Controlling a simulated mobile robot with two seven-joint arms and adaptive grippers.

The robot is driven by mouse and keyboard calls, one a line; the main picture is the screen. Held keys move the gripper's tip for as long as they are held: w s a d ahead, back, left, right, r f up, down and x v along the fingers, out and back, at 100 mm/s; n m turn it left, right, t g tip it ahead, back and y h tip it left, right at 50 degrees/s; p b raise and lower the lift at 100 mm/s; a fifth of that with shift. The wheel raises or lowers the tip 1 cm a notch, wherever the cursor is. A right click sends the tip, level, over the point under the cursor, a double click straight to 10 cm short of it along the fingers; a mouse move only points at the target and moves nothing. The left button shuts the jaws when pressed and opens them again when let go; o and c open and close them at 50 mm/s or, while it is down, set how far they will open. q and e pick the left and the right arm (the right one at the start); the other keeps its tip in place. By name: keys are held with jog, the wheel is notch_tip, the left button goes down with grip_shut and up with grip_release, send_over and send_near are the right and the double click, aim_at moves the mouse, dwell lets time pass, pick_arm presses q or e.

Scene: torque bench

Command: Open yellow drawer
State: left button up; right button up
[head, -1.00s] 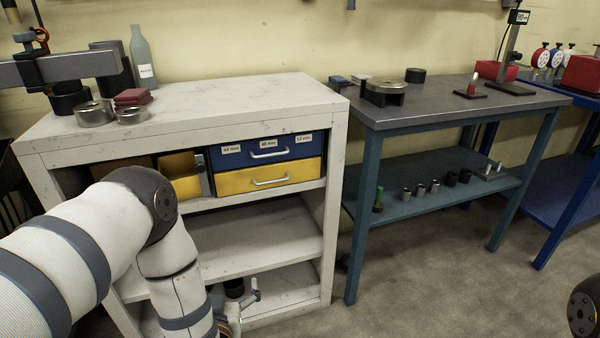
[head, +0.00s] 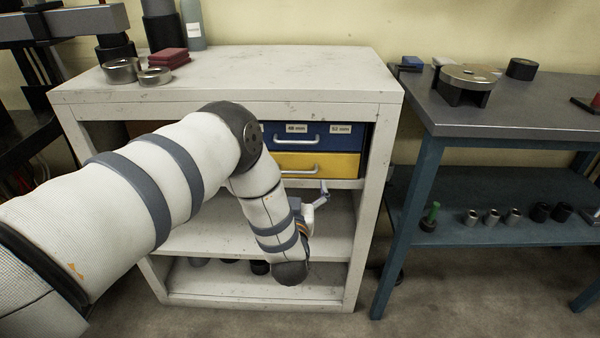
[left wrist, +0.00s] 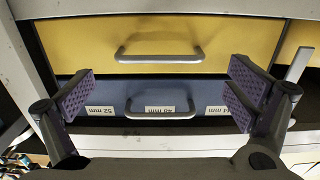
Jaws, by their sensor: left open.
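The yellow drawer (head: 338,163) is the lower of two stacked drawers in the pale cabinet, with a light bar handle (head: 297,169). It looks shut. In the left wrist view, which is upside down, the yellow drawer (left wrist: 245,38) shows above the blue one, with its handle (left wrist: 160,58) near the middle. My left gripper (left wrist: 158,92) is open and empty, facing the drawer fronts, its fingers spread wider than the handle and apart from it. In the head view my left gripper (head: 322,192) is low in front of the drawers, partly hidden by my arm. My right gripper is out of view.
The blue drawer (head: 345,136) with size labels sits directly above the yellow one. The pale cabinet (head: 381,150) frames both, with open shelves below. A grey workbench (head: 480,118) stands to the right. Metal rings (head: 120,70) and red blocks (head: 168,57) lie on the cabinet top.

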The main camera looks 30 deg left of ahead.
aim_at(297, 171)
pick_arm(q)
jog(key=x, duration=0.5)
jog(key=shift+w+b, duration=0.25)
jog(key=shift+b, duration=0.05)
jog(key=shift+c, duration=0.3)
jog(key=c, duration=1.4)
jog(key=shift+d, duration=0.1)
jog(key=shift+s, duration=0.15)
